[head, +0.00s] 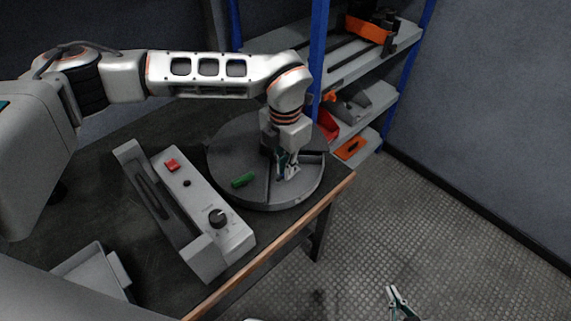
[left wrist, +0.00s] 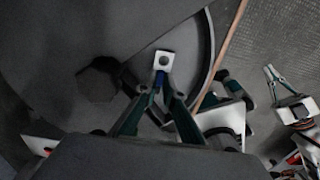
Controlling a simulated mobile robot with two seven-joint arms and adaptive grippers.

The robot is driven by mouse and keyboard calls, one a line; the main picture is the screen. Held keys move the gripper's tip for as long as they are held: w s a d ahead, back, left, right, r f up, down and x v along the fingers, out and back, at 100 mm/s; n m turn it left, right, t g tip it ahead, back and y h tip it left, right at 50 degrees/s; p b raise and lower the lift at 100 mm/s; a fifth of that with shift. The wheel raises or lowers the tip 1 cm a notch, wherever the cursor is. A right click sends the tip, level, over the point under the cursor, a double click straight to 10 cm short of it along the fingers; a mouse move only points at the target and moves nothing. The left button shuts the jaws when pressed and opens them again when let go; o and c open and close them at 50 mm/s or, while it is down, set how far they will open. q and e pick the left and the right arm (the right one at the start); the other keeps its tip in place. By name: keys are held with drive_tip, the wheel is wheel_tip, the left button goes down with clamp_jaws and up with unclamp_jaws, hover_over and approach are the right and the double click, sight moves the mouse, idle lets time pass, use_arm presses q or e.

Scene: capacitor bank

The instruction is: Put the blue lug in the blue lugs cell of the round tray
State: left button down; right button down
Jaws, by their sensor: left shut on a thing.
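My left gripper (head: 287,168) points down over the right front part of the round grey tray (head: 232,150). In the left wrist view it is shut on the blue lug (left wrist: 164,61), whose flat silver end with a hole sticks out past the fingertips. Its blue sleeve is between the fingers. I cannot tell whether the lug touches the tray floor. A green piece (head: 243,180) lies in the tray, left of the gripper. Cell labels are not readable. My right gripper (head: 398,298) is at the bottom, away from the table, and looks open and empty.
A grey control box (head: 205,208) with a red button and black knob stands left of the tray. A small grey bin (head: 92,274) is at the front left. The wooden table edge (head: 270,256) runs along the front. A blue-posted shelf (head: 318,60) stands behind.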

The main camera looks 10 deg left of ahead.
use_arm(q)
drive_tip(key=c, duration=2.2)
unclamp_jaws()
drive_tip(key=shift+o, duration=0.2)
wheel_tip(320, 180, up, 13)
drive_tip(key=p, duration=0.1)
